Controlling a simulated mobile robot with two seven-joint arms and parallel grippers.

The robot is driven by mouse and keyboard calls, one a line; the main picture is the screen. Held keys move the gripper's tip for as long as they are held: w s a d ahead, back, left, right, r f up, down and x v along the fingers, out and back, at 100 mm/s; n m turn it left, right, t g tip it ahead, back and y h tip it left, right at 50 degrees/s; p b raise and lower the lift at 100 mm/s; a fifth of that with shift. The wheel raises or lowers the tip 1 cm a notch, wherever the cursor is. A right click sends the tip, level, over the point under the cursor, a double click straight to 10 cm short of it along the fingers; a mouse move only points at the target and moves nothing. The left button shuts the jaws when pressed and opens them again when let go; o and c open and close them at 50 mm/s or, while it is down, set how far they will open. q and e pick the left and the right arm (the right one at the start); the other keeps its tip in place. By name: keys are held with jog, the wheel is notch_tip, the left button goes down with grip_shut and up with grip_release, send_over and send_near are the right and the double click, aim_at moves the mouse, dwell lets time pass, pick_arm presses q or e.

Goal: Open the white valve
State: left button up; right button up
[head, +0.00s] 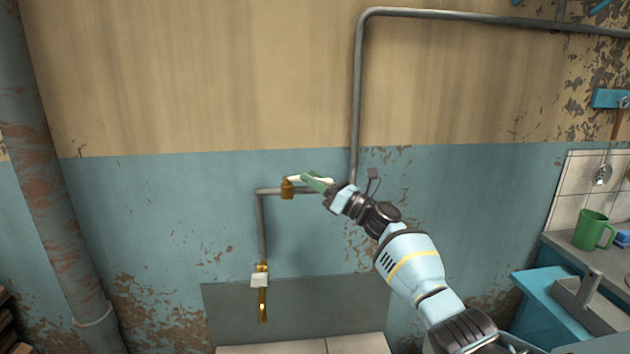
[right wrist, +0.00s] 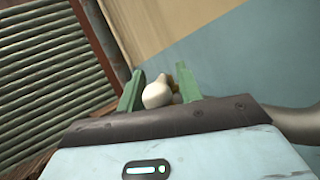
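The white valve's handle (head: 296,179) sticks out to the right from a brass valve body (head: 287,189) on the grey wall pipe. My right gripper (head: 318,181), with green fingers, is at the handle's right end. In the right wrist view the rounded white handle (right wrist: 157,93) lies between the two green fingers of the right gripper (right wrist: 160,82). The fingers are apart, and a small gap seems to show beside the handle. Firm contact cannot be seen. The brass body is mostly hidden behind the handle there. My left gripper is not in view.
The grey pipe (head: 357,95) runs up the wall and right. A brass tap with a white block (head: 260,280) hangs below left. A rusty pipe (head: 50,190) stands at the far left. A green mug (head: 591,231) stands on the right counter. The wall around the valve is mostly clear.

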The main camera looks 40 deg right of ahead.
jog(key=shift+f, duration=0.1)
jog(key=v, duration=0.7)
jog(key=shift+s+b, duration=0.4)
jog(key=shift+d, duration=0.15)
jog(key=shift+c, duration=0.2)
